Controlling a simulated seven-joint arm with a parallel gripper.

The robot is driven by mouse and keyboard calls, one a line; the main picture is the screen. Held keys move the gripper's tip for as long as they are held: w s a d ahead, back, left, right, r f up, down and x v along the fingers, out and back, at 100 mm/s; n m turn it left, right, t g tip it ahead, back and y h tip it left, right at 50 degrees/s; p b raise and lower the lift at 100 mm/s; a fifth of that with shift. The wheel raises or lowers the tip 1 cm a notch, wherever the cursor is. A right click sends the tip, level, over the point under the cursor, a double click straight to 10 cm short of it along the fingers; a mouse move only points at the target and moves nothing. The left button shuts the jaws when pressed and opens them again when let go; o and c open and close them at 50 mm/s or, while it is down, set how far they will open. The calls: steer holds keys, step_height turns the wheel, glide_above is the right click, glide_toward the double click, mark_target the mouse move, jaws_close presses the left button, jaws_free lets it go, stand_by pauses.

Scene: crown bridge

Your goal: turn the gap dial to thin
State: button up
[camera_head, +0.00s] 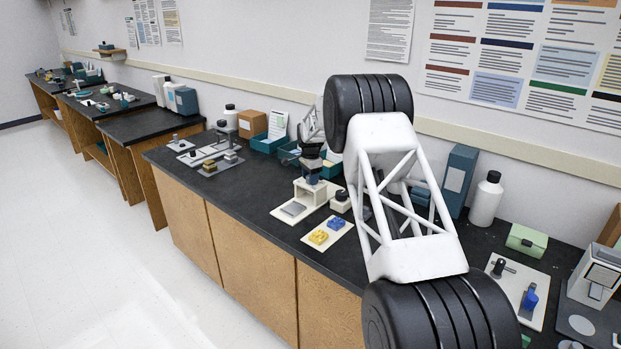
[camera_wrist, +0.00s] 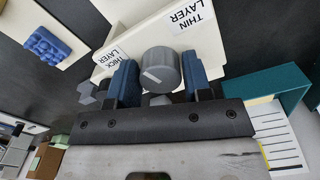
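The gap dial (camera_wrist: 160,68) is a round grey knob with a white pointer line on its face. The line slants toward the left side, where the "THICK LAYER" label (camera_wrist: 112,58) is. The "THIN LAYER" label (camera_wrist: 191,15) is at the upper right. My gripper (camera_wrist: 160,75) has its two blue fingers apart, one on each side of the dial. I cannot tell whether they touch it. In the head view my gripper (camera_head: 311,171) is above the small cream device (camera_head: 310,191); the dial is too small or hidden there.
Blue (camera_head: 336,223) and yellow (camera_head: 319,237) studded pieces lie on a cream plate in front of the device. Teal trays (camera_head: 267,143) stand behind it, by the wall. A white bottle (camera_head: 486,199) and a teal box (camera_head: 458,180) stand to the right.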

steer(key=o, duration=0.3)
steer(key=shift+r, duration=3.9)
